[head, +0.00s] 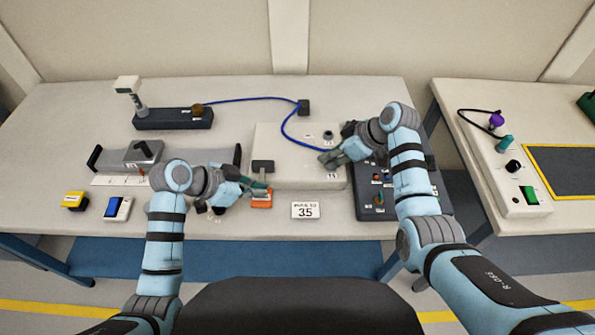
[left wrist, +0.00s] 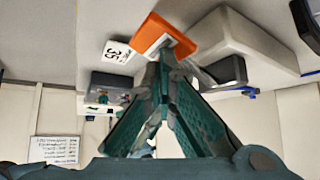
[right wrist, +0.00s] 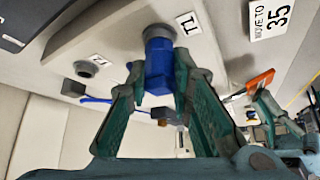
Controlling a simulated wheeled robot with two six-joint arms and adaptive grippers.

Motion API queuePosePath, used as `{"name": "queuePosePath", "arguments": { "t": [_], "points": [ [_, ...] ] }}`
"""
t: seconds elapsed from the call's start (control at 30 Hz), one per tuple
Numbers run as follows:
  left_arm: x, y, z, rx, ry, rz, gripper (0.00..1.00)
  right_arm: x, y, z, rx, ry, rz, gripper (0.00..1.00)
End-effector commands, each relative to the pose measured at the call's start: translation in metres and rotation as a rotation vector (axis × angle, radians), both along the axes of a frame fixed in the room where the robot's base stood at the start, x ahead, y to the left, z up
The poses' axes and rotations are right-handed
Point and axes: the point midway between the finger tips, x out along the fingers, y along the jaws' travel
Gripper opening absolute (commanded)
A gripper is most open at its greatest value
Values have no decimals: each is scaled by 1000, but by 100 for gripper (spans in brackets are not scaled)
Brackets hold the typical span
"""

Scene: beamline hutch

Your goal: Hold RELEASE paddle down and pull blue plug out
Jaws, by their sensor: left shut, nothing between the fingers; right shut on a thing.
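The orange RELEASE paddle (head: 262,202) sits at the front left of the white box (head: 270,150). My left gripper (head: 266,186) is shut and empty, with its fingertips at the paddle; the left wrist view shows them against or very near the orange paddle (left wrist: 163,36). My right gripper (head: 329,157) is shut on the blue plug (right wrist: 158,68) at the box's front right, beside the T1 label (right wrist: 186,22). The fingers hide much of the plug in the head view. I cannot tell how deep it sits in its socket.
A "MOVE TO 35" card (head: 305,210) lies in front of the box. A dark control panel (head: 378,205) is under my right arm. A free T2 socket (right wrist: 86,68) is nearby.

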Motion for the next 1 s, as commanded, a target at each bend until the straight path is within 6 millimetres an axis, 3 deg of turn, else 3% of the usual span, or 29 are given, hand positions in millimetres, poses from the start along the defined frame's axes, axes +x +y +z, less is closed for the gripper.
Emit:
{"name": "queuePosePath", "arguments": {
  "t": [0.53,1.0],
  "points": [
    [0,0,-1,1,2,0,0,0,0,2,0,-2,0,0],
    [0,0,-1,1,2,1,0,0,0,29,0,-2,0,0]
  ]
}}
